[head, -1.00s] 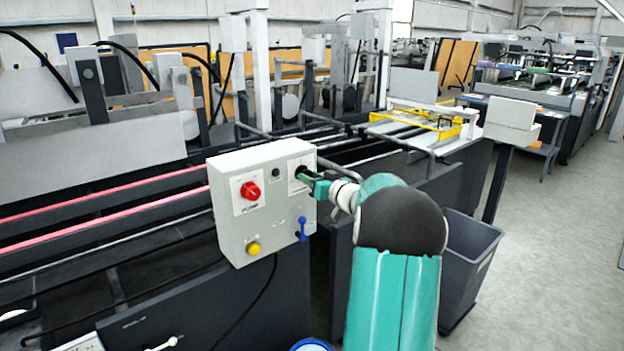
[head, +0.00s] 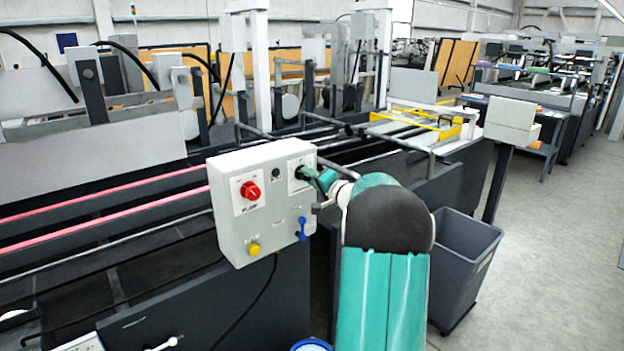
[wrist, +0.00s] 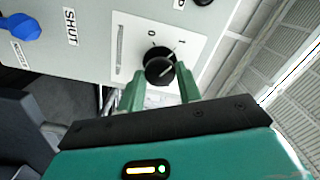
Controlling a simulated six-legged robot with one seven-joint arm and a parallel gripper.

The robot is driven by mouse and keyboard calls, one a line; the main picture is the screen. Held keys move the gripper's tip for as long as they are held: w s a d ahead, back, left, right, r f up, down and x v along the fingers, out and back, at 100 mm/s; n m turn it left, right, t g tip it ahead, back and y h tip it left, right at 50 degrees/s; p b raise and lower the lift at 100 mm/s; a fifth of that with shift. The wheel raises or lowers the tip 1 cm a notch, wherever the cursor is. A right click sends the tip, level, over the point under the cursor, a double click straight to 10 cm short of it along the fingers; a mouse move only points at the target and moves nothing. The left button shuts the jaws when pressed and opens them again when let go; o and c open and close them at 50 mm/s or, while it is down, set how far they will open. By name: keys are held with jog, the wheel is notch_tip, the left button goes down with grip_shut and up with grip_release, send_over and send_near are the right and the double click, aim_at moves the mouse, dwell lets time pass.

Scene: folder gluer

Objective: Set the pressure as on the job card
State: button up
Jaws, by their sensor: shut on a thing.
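A grey control box (head: 235,228) stands at the machine's side in the head view. A black rotary knob (wrist: 159,62) sits on a white plate (wrist: 125,35) marked 0 and 1 in the wrist view. My gripper (wrist: 161,72) is shut on this knob, one green finger on each side. The knob's pale pointer line slants towards the 1 side. In the head view my gripper (head: 314,177) is at the box's upper right and mostly covers the knob. I cannot make out a job card.
The box also carries a red knob (head: 250,190), a yellow button (head: 254,249) and a blue lever (head: 302,228). The lever (wrist: 20,27) is near a SHUT label in the wrist view. A grey bin (head: 465,260) stands right of my arm. Open floor lies farther right.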

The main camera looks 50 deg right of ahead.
jog(key=m, duration=1.1)
dwell(0.5)
jog(key=o, duration=1)
jog(key=s, duration=0.4)
jog(key=s+a, duration=0.1)
jog(key=s, duration=0.8)
jog(key=shift+s+a, duration=0.25)
jog(key=shift+s, duration=0.15)
